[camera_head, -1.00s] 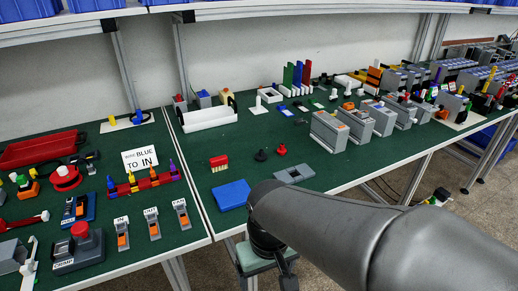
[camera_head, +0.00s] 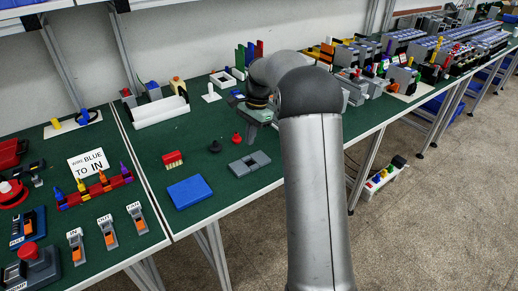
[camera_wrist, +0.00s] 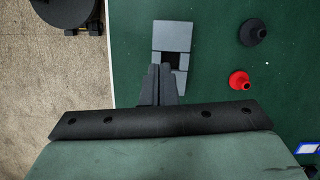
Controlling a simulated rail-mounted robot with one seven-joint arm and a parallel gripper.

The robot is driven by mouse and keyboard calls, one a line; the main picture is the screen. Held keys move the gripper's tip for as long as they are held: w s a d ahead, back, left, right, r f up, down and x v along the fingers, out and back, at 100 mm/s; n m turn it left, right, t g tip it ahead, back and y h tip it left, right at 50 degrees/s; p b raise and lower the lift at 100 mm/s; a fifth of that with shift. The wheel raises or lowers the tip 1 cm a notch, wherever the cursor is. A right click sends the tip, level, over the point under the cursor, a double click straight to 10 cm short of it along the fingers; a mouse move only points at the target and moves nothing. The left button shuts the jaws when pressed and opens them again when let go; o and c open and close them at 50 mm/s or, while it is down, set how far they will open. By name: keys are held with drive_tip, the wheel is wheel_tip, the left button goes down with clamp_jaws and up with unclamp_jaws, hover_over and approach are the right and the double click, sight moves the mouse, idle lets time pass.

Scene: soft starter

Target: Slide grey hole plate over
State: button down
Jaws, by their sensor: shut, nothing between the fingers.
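The grey hole plate (camera_head: 249,161) lies flat on the green table near its front edge, and its dark square opening shows. It is also in the wrist view (camera_wrist: 171,47), beyond the fingertips, with its lower part hidden by them. My gripper (camera_wrist: 160,68) is shut and empty, its fingertips overlapping the plate's opening in that view. Whether they touch the plate I cannot tell. In the head view my arm reaches over the table and the fingertips are hidden behind it or too small to make out.
A blue plate (camera_head: 189,192) lies left of the grey plate. The table's front edge is close by.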

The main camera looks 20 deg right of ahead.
sight(249, 166)
drive_tip(key=shift+m, duration=0.8)
drive_tip(key=f, duration=0.3)
drive_tip(key=w+f+p, duration=0.1)
drive_tip(key=f, duration=0.7)
drive_tip(key=shift+w+d, duration=0.35)
drive_tip(key=shift+d, duration=0.05)
